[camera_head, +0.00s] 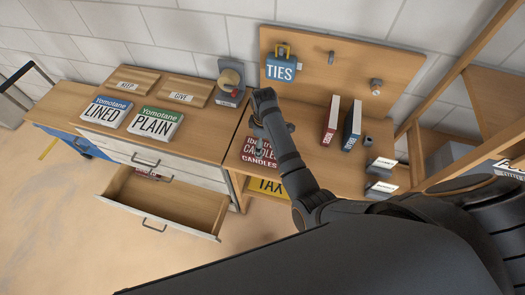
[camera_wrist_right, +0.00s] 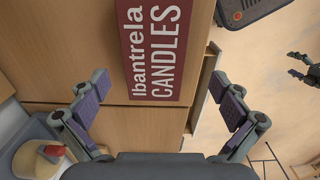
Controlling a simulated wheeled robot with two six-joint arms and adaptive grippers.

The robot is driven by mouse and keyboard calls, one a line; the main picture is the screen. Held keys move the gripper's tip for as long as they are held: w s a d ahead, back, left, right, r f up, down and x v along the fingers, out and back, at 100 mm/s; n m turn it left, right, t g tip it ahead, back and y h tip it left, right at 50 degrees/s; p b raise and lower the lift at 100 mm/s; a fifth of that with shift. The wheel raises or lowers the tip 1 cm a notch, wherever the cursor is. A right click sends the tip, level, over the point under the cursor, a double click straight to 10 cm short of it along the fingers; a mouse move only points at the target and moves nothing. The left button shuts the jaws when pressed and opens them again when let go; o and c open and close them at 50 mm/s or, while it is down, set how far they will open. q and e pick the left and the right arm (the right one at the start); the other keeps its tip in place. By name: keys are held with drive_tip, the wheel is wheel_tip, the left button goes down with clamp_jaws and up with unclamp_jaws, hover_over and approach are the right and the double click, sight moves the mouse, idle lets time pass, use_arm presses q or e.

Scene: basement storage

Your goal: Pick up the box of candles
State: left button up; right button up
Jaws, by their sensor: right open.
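The box of candles (camera_head: 259,152) is dark red with white lettering and lies on the wooden workbench, near its front left, in the head view. My right arm partly covers it there. In the right wrist view the box (camera_wrist_right: 156,50) shows at top centre, its lettering running sideways. My right gripper (camera_wrist_right: 158,88) is open and empty, its two fingers apart on either side of the box's near part in the picture. I see no contact with the box. In the head view this gripper (camera_head: 261,136) is over the box's far side. A dark gripper, apparently my left, shows small at the wrist view's right edge.
Red and dark upright books (camera_head: 331,120) stand to the right. LINED (camera_head: 105,114) and PLAIN (camera_head: 155,123) packs lie on the left cabinet, with an open drawer (camera_head: 168,205) below. A yellow TAX item (camera_head: 268,187) is under the workbench.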

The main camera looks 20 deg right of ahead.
drive_tip(key=shift+f, duration=0.45)
drive_tip(key=shift+w+d+f, duration=0.1)
drive_tip(key=shift+w+f, duration=0.1)
drive_tip(key=shift+f, duration=0.05)
drive_tip(key=shift+w+d+f, duration=0.15)
drive_tip(key=shift+w+f, duration=0.1)
drive_tip(key=shift+f, duration=0.05)
drive_tip(key=f, duration=0.1)
drive_tip(key=f+p, duration=0.1)
drive_tip(key=f, duration=0.1)
drive_tip(key=shift+a+f, duration=0.25)
drive_tip(key=shift+f, duration=0.4)
drive_tip(key=shift+w+f, duration=0.1)
drive_tip(key=shift+f, duration=0.15)
drive_tip(key=c, duration=1)
drive_tip(key=shift+c, duration=0.7)
use_arm(q)
drive_tip(key=shift+s+r, duration=0.15)
drive_tip(key=shift+r, duration=0.65)
